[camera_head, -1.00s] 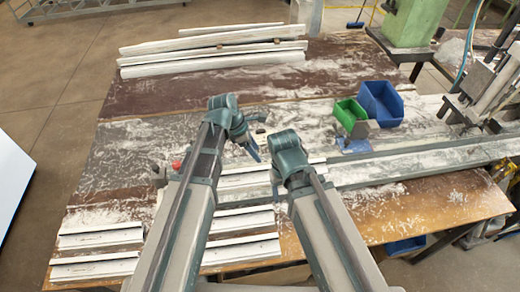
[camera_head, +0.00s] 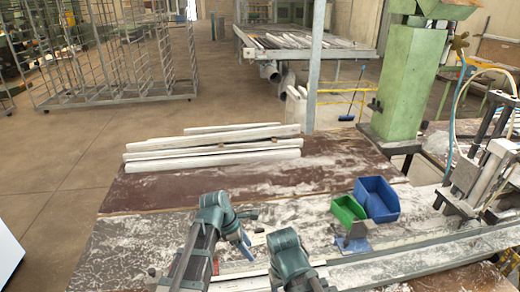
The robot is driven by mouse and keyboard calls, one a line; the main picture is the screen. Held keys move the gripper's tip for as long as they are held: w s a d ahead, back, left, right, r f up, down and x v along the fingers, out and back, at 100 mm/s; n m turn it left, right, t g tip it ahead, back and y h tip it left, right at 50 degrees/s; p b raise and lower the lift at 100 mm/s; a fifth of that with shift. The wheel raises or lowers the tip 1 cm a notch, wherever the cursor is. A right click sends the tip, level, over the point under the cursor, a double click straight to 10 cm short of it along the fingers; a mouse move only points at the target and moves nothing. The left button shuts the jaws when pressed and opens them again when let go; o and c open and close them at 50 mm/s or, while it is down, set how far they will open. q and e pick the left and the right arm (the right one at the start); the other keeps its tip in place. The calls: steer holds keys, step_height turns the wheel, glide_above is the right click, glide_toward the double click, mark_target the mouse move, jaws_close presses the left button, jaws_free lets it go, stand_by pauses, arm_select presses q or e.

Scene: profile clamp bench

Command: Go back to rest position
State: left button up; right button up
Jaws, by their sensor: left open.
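My left arm comes up from the lower edge, and its left gripper (camera_head: 245,240) shows as small blue-grey fingers beside the arm's joint, open, above the dusty bench (camera_head: 150,190). It appears empty. My right arm stands to its right, and its joint and links hide the right gripper. White profiles (camera_head: 215,150) lie in a stack at the back left of the bench, well away from both arms.
A green bin (camera_head: 348,210) and a blue bin (camera_head: 377,199) stand right of my arms. A clamp machine (camera_head: 485,170) and a green column (camera_head: 405,85) stand at the right. The brown bench area behind my arms is mostly clear.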

arm_select(q)
steer(key=s+f+m+y+b, duration=0.2)
steer(key=s+f+m+b, duration=0.2)
steer(key=s+m, duration=0.3)
steer(key=s+f+m+g+y+b, duration=0.1)
steer(key=s+f+m+y+b, duration=0.2)
steer(key=m, duration=1.4)
steer(key=s+f+b, duration=0.2)
steer(key=s+f, duration=0.2)
steer(key=shift+s+y, duration=0.3)
steer(key=shift+s, duration=0.05)
